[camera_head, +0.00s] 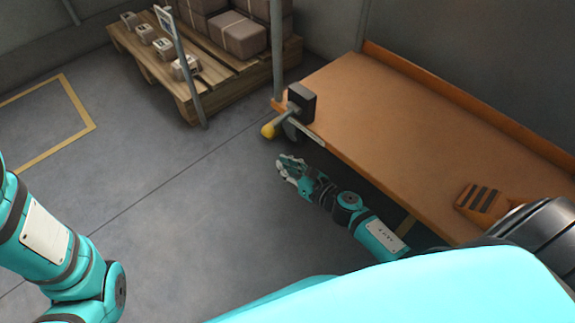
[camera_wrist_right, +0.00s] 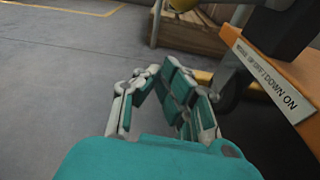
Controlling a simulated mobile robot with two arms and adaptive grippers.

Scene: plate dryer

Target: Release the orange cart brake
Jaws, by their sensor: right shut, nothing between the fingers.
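The orange cart (camera_head: 415,125) has a flat orange top on the right of the head view. At its near left corner is the brake, with a dark block (camera_head: 301,102) and a lever ending in a yellow knob (camera_head: 268,131). The knob shows at the top edge of the right wrist view (camera_wrist_right: 183,4). A pale label (camera_wrist_right: 268,78) on the cart edge ends in "DOWN ON". My right gripper (camera_head: 285,167) is shut and empty, below the knob in the picture and apart from it. My left arm shows at the left; its gripper is out of view.
A wooden pallet (camera_head: 190,107) with brown boxes (camera_head: 238,36) and small packages stands behind. A grey post (camera_head: 277,50) rises near the cart corner. A ridged orange block (camera_head: 482,203) lies on the cart top. The grey floor left of the cart is clear.

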